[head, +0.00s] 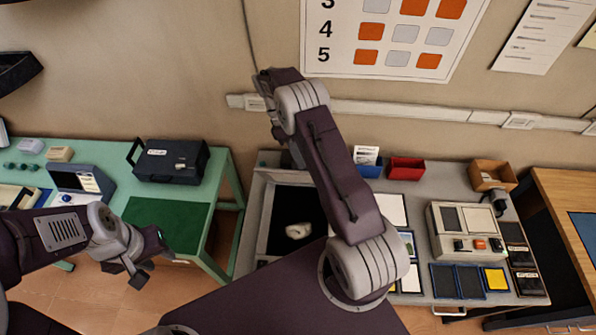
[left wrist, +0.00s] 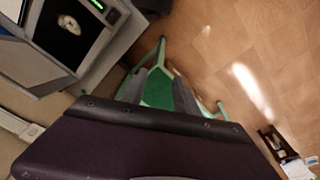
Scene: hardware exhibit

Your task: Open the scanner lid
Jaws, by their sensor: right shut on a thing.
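The scanner (head: 246,237) stands on the grey table, its dark bed showing with a small pale object (head: 298,230) on it. The bed also shows in the left wrist view (left wrist: 78,45), where a pale panel that looks like the raised lid (left wrist: 22,62) stands on its wall side. In the head view the lid is mostly hidden or seen edge-on. My right gripper (head: 289,157) is down behind my right arm at the scanner's back, shut on what appears to be the lid's edge; its fingertips are largely hidden. My left gripper (head: 141,272) is open and empty, left of the scanner; its spread fingers show in the left wrist view (left wrist: 159,90).
A green table (head: 228,165) at left holds a dark case (head: 170,160) and small devices. Right of the scanner are a blue bin (head: 368,166), a red bin (head: 406,168), a pale device (head: 468,232) and several ink pads. Floor is free between the two tables.

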